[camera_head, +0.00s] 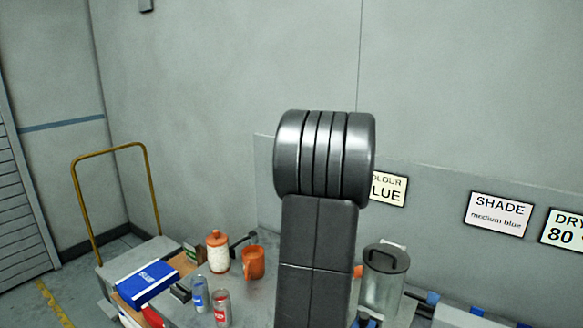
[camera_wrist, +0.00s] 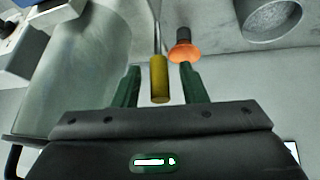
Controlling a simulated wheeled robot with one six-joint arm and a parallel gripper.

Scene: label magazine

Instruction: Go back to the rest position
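My arm rises in the middle of the head view and hides part of the table and panel; the gripper is not visible there. In the wrist view, my gripper (camera_wrist: 160,70) is open, its two green fingers apart. A tool with a yellow handle (camera_wrist: 159,80) and a thin metal shaft shows between the fingers, with gaps on both sides. An orange-tipped dark object (camera_wrist: 184,47) is beside it, near the right finger. I cannot tell how far below the fingers these lie.
A sign panel (camera_head: 435,190) stands behind. A yellow-handled cart (camera_head: 73,190) is at left.

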